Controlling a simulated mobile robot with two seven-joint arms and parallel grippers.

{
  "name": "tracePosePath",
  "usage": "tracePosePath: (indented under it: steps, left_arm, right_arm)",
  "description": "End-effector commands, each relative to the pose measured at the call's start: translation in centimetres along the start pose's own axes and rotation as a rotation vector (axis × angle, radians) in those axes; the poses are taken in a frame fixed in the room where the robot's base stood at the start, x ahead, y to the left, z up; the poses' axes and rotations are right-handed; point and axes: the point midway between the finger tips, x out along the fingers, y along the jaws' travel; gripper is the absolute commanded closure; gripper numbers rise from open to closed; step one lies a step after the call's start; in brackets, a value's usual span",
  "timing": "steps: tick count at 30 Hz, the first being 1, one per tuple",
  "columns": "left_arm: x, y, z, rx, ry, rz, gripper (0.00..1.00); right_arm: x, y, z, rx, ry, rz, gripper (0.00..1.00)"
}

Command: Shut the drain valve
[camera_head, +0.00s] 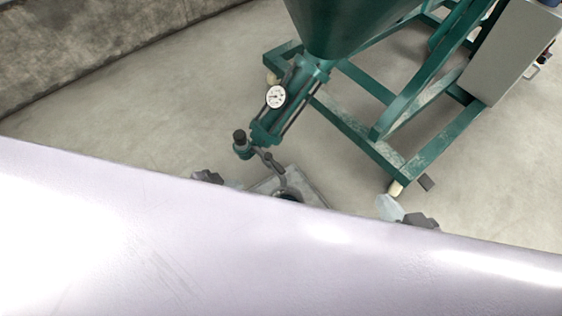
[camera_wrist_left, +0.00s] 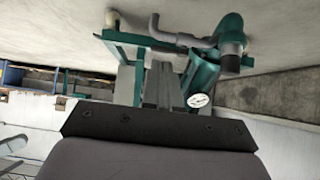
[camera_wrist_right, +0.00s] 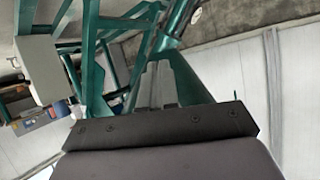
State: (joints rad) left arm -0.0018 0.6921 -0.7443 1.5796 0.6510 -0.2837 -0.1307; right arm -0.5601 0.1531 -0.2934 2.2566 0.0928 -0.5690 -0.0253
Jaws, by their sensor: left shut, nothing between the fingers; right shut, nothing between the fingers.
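The green spray machine's lower body (camera_head: 272,118) carries a round white gauge (camera_head: 276,96). At its low end are a dark round knob (camera_head: 239,137) and a bent grey pipe (camera_head: 273,163); I cannot tell for sure which part is the drain valve or how its handle is set. The left wrist view shows the gauge (camera_wrist_left: 198,100) and a grey pipe (camera_wrist_left: 176,38). My left gripper (camera_head: 207,177) is left of the pipe, apart from it. My right gripper (camera_head: 405,215) is farther right, near the frame's foot. Both are shut and empty, partly hidden in the head view.
A large pale surface (camera_head: 200,250) blocks the lower head view. A grey plate with a dark round opening (camera_head: 312,190) lies below the pipe. The green frame (camera_head: 385,155) and grey box (camera_head: 508,50) stand right. Open concrete floor (camera_head: 120,120) lies left, before a wall (camera_head: 70,45).

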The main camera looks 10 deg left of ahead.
Motion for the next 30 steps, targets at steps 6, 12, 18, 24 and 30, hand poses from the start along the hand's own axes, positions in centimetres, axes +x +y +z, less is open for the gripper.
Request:
tracePosePath:
  steps: [6, 12, 18, 24, 30]
  left_arm:
    - [-0.1, -0.2, 0.5, -0.001, -0.011, 0.0, 1.0]
    - [-0.1, -0.2, 0.5, -0.001, -0.01, 0.0, 1.0]
    - [1.0, -0.2, 0.6, -0.003, -0.009, 0.0, 1.0]
    - [4.8, -0.2, 0.8, -0.003, -0.007, 0.0, 1.0]
    - [9.1, -0.2, 0.8, -0.002, -0.008, 0.0, 1.0]
  right_arm:
    - [0.0, 0.0, 0.1, 0.002, -0.006, 0.001, 1.0]
    - [0.0, 0.0, 0.1, 0.002, -0.005, 0.001, 1.0]
    - [0.4, -0.2, 0.3, 0.018, 0.001, -0.013, 1.0]
    - [1.6, -1.3, 0.7, 0.08, 0.029, -0.071, 1.0]
    - [2.8, -2.7, 0.7, 0.158, 0.058, -0.151, 1.0]
